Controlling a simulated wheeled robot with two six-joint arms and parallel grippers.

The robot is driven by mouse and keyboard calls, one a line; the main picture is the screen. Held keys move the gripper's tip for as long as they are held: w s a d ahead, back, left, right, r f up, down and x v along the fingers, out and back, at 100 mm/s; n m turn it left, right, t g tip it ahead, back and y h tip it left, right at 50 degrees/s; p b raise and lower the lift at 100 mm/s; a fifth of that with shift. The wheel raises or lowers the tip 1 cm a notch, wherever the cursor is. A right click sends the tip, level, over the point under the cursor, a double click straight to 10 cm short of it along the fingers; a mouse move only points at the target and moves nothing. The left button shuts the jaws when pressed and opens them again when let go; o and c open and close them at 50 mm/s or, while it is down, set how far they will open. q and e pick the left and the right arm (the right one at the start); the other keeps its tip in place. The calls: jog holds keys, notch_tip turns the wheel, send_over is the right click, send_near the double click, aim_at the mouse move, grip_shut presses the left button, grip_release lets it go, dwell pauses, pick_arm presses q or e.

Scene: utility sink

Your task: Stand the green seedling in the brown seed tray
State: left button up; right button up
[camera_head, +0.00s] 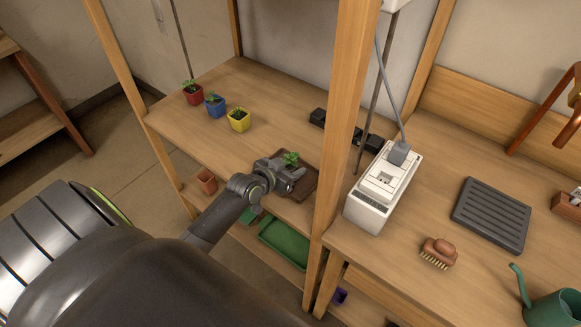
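The brown seed tray (309,186) lies on the wooden shelf, left of the upright post. Green seedling leaves (291,158) show over the tray's far left part, just beyond my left gripper. The seedling's pot is hidden behind the gripper, so I cannot tell whether it touches the tray. My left gripper (294,180) is at the tray's left side, close to the seedling. Its fingers are small and dark here, and I cannot tell whether they are open or shut on the pot. My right gripper is not in view.
Red (193,96), blue (214,107) and yellow (239,122) potted seedlings stand on the shelf's far left. A wooden post (342,120) rises right of the tray. A green tray (284,243) and terracotta pot (206,181) sit below.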

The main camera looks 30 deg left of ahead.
pick_arm(q)
jog(key=shift+o, duration=1)
jog(key=shift+r, duration=0.2)
jog(key=v, duration=1.2)
